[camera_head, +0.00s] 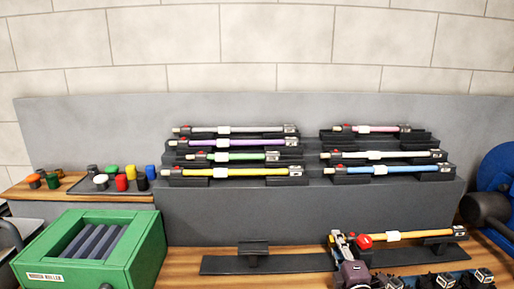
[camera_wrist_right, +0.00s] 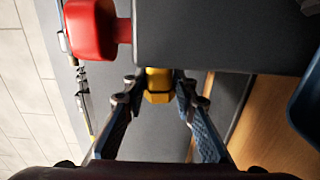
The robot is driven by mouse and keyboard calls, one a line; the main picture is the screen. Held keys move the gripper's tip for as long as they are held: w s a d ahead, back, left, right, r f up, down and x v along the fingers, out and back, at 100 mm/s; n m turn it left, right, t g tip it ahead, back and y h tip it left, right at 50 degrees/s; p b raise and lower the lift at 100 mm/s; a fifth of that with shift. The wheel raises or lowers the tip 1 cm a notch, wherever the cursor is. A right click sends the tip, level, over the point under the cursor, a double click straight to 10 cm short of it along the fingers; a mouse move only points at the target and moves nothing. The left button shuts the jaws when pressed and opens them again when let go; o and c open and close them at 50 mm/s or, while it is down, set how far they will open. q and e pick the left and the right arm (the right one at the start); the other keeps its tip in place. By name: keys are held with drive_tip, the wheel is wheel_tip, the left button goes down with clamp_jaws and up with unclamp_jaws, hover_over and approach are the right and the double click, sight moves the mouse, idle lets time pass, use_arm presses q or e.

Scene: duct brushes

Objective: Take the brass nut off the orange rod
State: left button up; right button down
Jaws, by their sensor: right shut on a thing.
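The orange rod (camera_head: 418,235) lies level in a dark cradle on the wooden bench, at the front right in the head view. It has a white band and a red knob (camera_head: 364,241) near its left end. My right gripper (camera_head: 341,240) is at that left end. In the right wrist view, the brass nut (camera_wrist_right: 158,86) sits between the two fingertips, which are shut on it. The red knob (camera_wrist_right: 90,30) is beside it at the upper left. The rod's threaded end is hidden, so I cannot tell whether the nut is on it.
A grey stepped rack (camera_head: 210,215) holds several coloured rods behind. A green roller box (camera_head: 145,237) stands at the left. Coloured caps lie on a tray (camera_head: 76,188) behind it. An empty dark stand (camera_head: 222,265) is left of my gripper. A blue round object (camera_head: 497,165) is at the right edge.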

use_arm(q)
drive_tip(key=shift+w+d, duration=0.1)
drive_tip(key=shift+w, duration=0.25)
use_arm(e)
drive_tip(key=shift+a, duration=0.1)
drive_tip(key=shift+a, duration=0.85)
use_arm(q)
drive_tip(key=shift+s+a+r+p, duration=0.2)
drive_tip(key=shift+s+r+p, duration=0.1)
drive_tip(key=shift+s, duration=0.05)
use_arm(e)
drive_tip(key=shift+a, duration=1.55)
use_arm(q)
wheel_tip(320, 180, up, 7)
drive_tip(key=p, duration=0.7)
use_arm(e)
wheel_tip(320, 180, up, 8)
drive_tip(key=a, duration=0.1)
drive_tip(key=shift+a, duration=0.25)
use_arm(q)
drive_tip(key=shift+r, duration=0.15)
